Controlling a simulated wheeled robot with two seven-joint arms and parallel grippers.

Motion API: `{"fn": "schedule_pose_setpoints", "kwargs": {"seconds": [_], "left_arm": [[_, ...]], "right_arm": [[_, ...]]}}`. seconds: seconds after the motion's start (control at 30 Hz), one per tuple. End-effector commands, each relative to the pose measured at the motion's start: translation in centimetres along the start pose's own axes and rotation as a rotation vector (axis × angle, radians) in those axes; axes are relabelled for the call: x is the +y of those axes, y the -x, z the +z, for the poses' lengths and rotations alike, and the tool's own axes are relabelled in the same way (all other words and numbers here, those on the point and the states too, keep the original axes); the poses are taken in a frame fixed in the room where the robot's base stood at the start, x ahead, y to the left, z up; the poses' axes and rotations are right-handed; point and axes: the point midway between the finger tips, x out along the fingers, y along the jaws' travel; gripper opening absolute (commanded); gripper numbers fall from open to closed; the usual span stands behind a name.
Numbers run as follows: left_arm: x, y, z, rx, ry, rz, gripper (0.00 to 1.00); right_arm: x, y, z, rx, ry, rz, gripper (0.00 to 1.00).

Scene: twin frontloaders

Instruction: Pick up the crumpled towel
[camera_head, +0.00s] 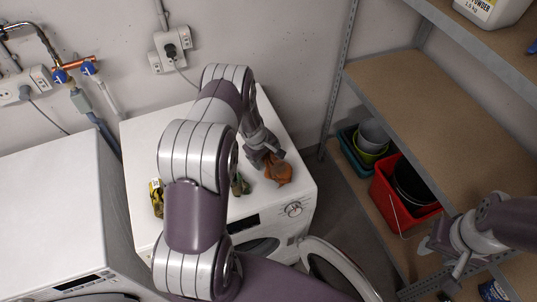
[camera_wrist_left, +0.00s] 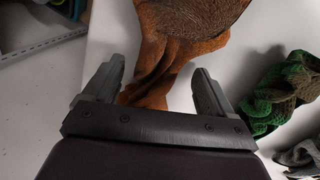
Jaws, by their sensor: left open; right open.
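The crumpled towel appears to be the orange-brown cloth (camera_head: 278,169) on top of the right-hand white machine, near its right edge. It also shows in the left wrist view (camera_wrist_left: 180,35), where a fold of it hangs between the fingers. My left gripper (camera_head: 265,154) is open at the towel's left side; in the left wrist view its two fingers (camera_wrist_left: 155,88) stand on either side of the fold. Whether they touch the cloth I cannot tell. My right gripper (camera_head: 440,262) is open and empty, by the shelf at the lower right.
A green and brown cloth (camera_head: 240,185) lies left of the towel, partly hidden by my arm. A yellow and black item (camera_head: 156,198) lies near the machine's left edge. The open round door (camera_head: 338,272), red bucket (camera_head: 388,194) and metal-framed shelf (camera_head: 440,85) are to the right.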

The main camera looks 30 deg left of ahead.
Motion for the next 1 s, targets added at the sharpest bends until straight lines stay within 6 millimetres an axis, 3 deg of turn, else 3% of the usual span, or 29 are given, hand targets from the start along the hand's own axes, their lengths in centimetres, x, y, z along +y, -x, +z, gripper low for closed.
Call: {"fn": "schedule_pose_setpoints", "kwargs": {"seconds": [0.27,0.4,0.47,0.77,1.0], "left_arm": [[0.0,-0.6,0.0,0.000,0.000,0.000,0.82],[0.0,-0.6,0.0,0.000,0.000,0.000,0.36],[0.0,-0.6,0.0,0.000,0.000,0.000,0.21],[0.1,-0.3,0.0,0.000,-0.001,0.001,0.21],[1.0,2.5,-0.1,0.002,-0.002,0.004,0.21]], "right_arm": [[0.0,0.0,0.0,-0.001,0.000,0.000,0.43],[0.0,0.0,0.0,-0.001,0.000,0.000,0.43],[0.0,0.0,0.0,-0.001,0.000,0.000,0.43],[0.0,0.0,0.0,-0.001,0.000,0.000,0.43],[0.0,-0.8,0.1,0.000,0.000,0.000,0.43]]}}
